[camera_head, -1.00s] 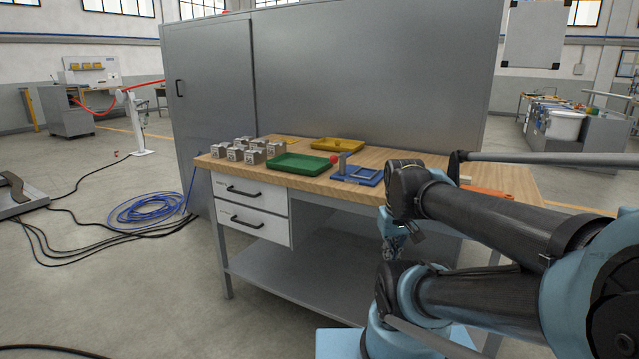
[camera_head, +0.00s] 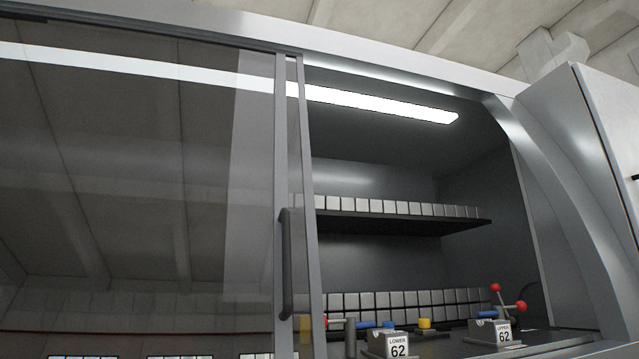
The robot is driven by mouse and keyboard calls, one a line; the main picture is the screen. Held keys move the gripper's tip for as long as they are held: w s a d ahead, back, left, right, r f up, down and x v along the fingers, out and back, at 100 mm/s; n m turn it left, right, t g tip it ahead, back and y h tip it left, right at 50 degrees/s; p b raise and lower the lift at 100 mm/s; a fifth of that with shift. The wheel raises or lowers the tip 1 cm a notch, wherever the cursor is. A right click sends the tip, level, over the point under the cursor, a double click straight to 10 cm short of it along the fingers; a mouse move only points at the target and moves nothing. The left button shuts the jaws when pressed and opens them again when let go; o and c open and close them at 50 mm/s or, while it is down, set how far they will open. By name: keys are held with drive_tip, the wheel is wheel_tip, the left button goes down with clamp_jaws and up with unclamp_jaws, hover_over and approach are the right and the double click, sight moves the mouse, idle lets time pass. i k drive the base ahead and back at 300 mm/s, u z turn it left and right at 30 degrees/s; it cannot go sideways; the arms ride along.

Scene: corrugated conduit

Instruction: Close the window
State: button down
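The window is a sliding glass panel (camera_head: 140,180) in a grey metal frame. It covers the left part of a large machine cabinet. A dark vertical handle (camera_head: 287,262) is fixed on the panel's right frame edge. To the right of the panel the cabinet opening (camera_head: 400,160) is uncovered, and the inside shows. My gripper and arm are not in this view.
Inside the cabinet, a shelf (camera_head: 400,219) carries a row of grey blocks, with more rows below. Blocks labelled LOWER 62 (camera_head: 392,345) and UPPER 62 (camera_head: 492,333) stand at the bottom near red-knobbed levers (camera_head: 507,307). The curved right frame (camera_head: 570,210) borders the opening.

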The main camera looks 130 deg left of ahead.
sight(157, 200)
drive_tip(key=u, duration=5.8)
drive_tip(key=k, duration=0.2)
drive_tip(key=u, duration=0.25)
